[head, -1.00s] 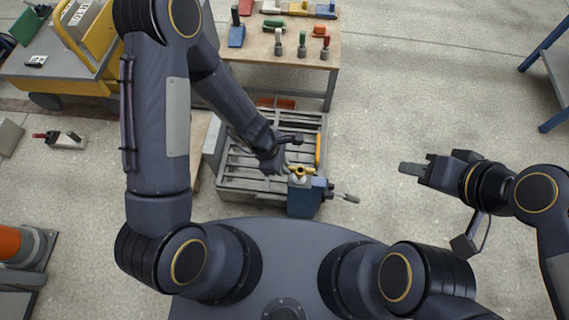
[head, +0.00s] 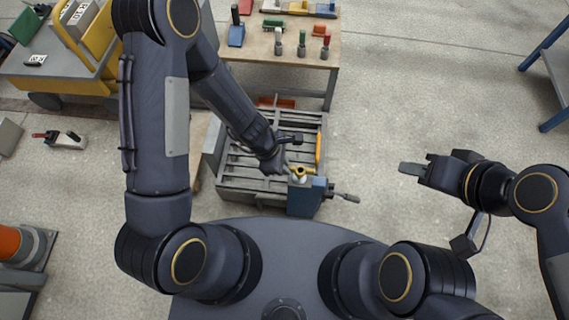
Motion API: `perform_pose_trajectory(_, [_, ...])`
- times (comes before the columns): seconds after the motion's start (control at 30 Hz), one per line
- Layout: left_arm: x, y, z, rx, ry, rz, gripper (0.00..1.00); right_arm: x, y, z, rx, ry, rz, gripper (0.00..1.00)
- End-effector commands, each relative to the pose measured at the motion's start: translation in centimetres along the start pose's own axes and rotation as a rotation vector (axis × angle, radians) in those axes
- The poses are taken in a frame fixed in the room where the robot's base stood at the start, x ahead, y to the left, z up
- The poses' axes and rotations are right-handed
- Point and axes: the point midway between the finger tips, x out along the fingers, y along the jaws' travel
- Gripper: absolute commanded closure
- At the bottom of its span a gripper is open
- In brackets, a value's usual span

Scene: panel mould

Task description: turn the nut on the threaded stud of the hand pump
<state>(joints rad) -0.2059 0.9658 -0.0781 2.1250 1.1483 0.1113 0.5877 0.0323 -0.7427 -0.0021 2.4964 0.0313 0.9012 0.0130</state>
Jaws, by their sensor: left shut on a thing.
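The hand pump is a blue block (head: 306,198) with a dark handle sticking out to its right, at the front right corner of a grey slatted pallet. A brass-yellow nut (head: 301,170) sits on top of it. The stud is too small to make out. My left gripper (head: 289,167) comes down from the upper left and is shut at the nut, its fingertips partly hidden by its own body. My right gripper (head: 410,169) hangs in free space to the right of the pump, apart from everything. Its jaw gap cannot be made out.
The grey slatted pallet (head: 250,183) lies under and behind the pump, with an orange-yellow bar at its right side. A wooden workbench (head: 270,53) with several coloured tools stands behind. A yellow cart is at upper left.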

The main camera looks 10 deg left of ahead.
Motion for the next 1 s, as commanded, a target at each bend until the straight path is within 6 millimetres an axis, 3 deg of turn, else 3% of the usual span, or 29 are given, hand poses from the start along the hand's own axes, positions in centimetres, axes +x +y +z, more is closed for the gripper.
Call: perform_pose_trajectory(1.0, [2.5, 0.0, -1.0, 0.0, 0.0, 0.0, 1.0, 2.1, 1.0, 1.1, 0.0, 0.0, 0.0, 0.64])
